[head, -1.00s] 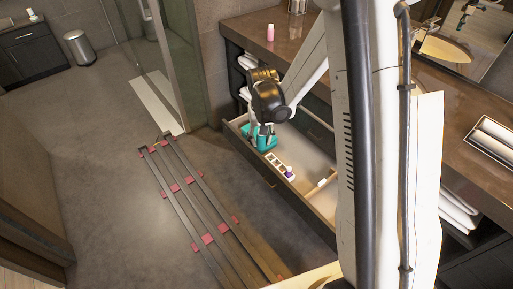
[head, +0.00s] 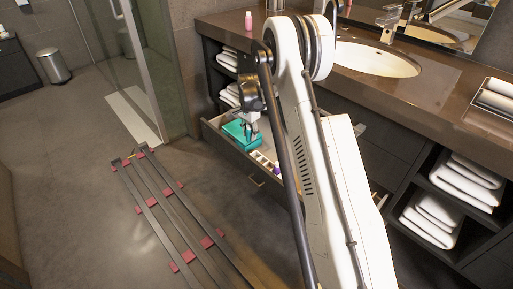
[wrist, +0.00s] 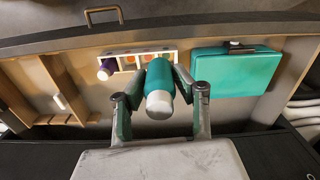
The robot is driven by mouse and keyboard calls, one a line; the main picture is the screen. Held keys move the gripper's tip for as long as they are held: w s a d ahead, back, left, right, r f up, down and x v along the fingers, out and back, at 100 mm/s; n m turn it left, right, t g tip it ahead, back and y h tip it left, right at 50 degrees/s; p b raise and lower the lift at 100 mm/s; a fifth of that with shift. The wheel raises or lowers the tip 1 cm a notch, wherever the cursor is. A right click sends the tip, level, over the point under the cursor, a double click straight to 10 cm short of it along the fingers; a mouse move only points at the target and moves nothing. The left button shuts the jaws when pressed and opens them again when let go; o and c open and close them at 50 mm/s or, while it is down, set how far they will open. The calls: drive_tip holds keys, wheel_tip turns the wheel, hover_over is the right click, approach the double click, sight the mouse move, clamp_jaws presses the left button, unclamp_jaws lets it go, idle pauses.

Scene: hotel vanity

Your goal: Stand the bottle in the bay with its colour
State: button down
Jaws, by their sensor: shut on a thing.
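My gripper (wrist: 161,80) is shut on a teal bottle (wrist: 160,72) with a whitish cap (wrist: 159,105), in the wrist view. The bottle points toward the white rack (wrist: 141,50) in the open drawer and covers part of it. I cannot tell whether it touches the rack. The rack has several bays; orange and reddish colours show in the uncovered ones. A purple bottle (wrist: 106,69) with a pale cap is at the rack's left end. In the head view my gripper (head: 249,131) is over the drawer, and the held bottle cannot be made out.
A teal case (wrist: 235,72) lies in the drawer right of the rack; the head view shows it too (head: 236,130). Wooden dividers (wrist: 45,85) and a small white item (wrist: 60,101) are at the left. A pink bottle (head: 249,20) stands on the counter (head: 290,22).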

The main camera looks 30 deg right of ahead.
drive_tip(key=w+d+f+m+b, duration=0.2)
drive_tip(key=d+f+m+b, duration=0.1)
drive_tip(key=d+f, duration=0.25)
drive_tip(key=b, duration=0.3)
hover_over(256, 151)
drive_tip(key=s, duration=0.2)
drive_tip(key=shift+s+a+f, duration=0.1)
drive_tip(key=shift+a+f, duration=0.15)
drive_tip(key=shift+f, duration=1.2)
drive_tip(key=shift+s+a+f, duration=0.1)
drive_tip(key=shift+a+f, duration=0.1)
drive_tip(key=shift+f, duration=1.65)
drive_tip(key=shift+f, duration=1.45)
drive_tip(key=shift+r+p, duration=0.25)
drive_tip(key=shift+p, duration=0.1)
drive_tip(key=shift+r, duration=0.35)
drive_tip(key=shift+r+p, duration=0.45)
drive_tip(key=shift+r, duration=0.35)
drive_tip(key=shift+b, duration=0.45)
